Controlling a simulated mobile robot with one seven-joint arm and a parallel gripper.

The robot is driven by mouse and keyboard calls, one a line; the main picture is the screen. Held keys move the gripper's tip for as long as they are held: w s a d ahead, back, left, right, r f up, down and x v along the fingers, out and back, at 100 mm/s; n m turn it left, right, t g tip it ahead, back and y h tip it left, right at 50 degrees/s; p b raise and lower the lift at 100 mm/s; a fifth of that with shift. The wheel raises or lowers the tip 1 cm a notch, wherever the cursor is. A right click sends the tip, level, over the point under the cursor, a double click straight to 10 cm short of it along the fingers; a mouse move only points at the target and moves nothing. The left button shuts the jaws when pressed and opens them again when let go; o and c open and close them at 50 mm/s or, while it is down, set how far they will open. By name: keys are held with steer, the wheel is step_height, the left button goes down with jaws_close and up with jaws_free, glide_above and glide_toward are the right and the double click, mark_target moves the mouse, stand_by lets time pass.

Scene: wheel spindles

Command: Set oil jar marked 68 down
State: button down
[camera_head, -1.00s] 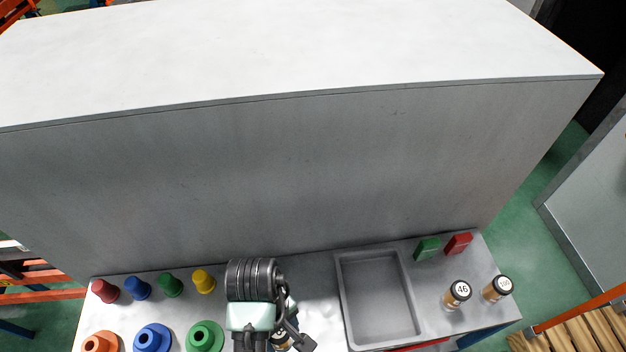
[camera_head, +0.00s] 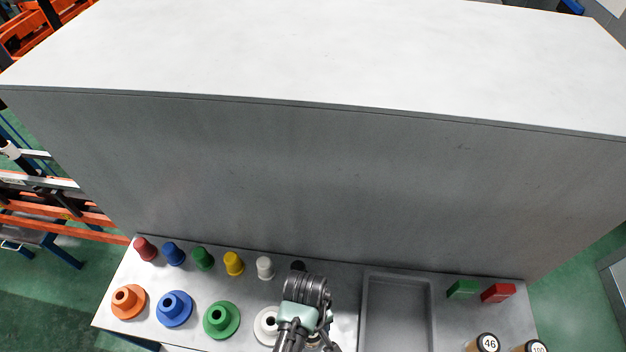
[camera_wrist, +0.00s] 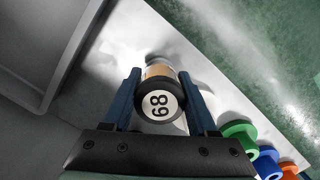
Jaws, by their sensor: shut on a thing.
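The oil jar marked 68 (camera_wrist: 158,102) has a black lid with a white label and an amber body. In the wrist view my gripper (camera_wrist: 158,88) is shut on it, with one blue finger on each side. The lid faces the camera. The grey tabletop lies beyond the jar; I cannot tell whether its base touches it. In the head view my arm's wrist is over the front middle of the table (camera_head: 345,300), left of the grey tray, and hides most of the gripper and jar.
The grey tray (camera_head: 432,300) is right of my arm. Jars marked 46 (camera_head: 488,343) and 100 (camera_head: 538,347) stand front right, behind them green (camera_head: 463,289) and red (camera_head: 498,292) blocks. Coloured cones and flanged spindles, including a green one (camera_head: 221,319), fill the left. A tall grey cabinet (camera_head: 300,170) stands behind.

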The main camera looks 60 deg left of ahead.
steer(key=shift+f, duration=0.2)
steer(key=shift+f, duration=0.15)
steer(key=shift+c, duration=1)
jaws_free()
steer(key=r, duration=0.4)
steer(key=a+r, duration=0.1)
steer(key=r, duration=0.7)
steer(key=shift+a+r+b, duration=0.15)
steer(key=shift+a+b, duration=0.05)
steer(key=shift+b, duration=0.1)
steer(key=shift+w, duration=0.1)
